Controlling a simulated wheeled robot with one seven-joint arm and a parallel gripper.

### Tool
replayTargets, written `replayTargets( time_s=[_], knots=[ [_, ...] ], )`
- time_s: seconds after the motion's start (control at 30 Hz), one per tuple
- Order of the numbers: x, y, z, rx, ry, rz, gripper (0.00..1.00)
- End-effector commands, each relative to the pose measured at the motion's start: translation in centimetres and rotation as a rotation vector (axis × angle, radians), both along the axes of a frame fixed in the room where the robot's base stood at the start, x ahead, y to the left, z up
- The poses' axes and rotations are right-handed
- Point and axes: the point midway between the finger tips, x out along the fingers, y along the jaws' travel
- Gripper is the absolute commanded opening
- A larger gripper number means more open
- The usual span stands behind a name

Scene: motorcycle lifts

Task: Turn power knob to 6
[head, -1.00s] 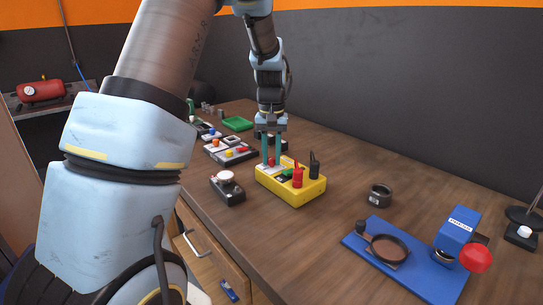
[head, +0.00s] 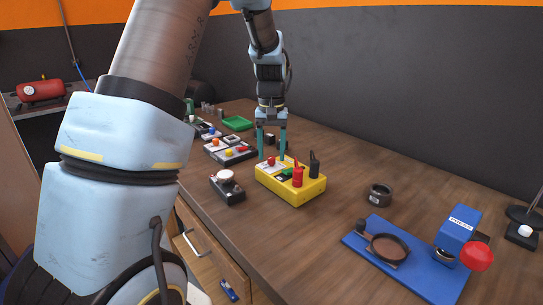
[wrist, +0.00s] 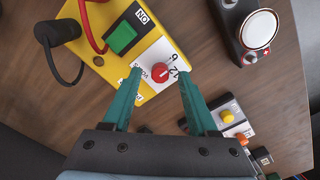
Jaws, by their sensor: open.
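The yellow power box (head: 312,192) stands on the bench in the head view. Its red power knob (wrist: 160,72) sits on a white dial plate with printed figures, and the knob also shows in the head view (head: 271,161). A 6 and a 2 are among the marks I can make out; the knob's exact setting is too small to tell. My gripper (wrist: 158,72) is open, with its two green fingers on either side of the knob in the wrist view and no visible contact. In the head view my gripper (head: 271,157) is just at the box's back-left end.
A green switch (wrist: 122,38) and red and black plugs with cables stand on the same box. A black box with a white round button (head: 225,177) is close on the left. Several small panels lie behind. A blue press (head: 455,235) is at right.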

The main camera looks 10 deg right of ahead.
Motion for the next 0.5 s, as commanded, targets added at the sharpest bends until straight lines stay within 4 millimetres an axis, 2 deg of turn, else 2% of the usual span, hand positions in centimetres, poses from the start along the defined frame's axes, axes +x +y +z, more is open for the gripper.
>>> replayTargets(
  time_s=[0.3, 0.5],
  knots=[
    [0.1, -0.1, 6.0, -0.003, -0.006, 0.000, 0.59],
    [0.1, 0.0, 8.7, -0.002, -0.003, 0.000, 0.59]
  ],
)
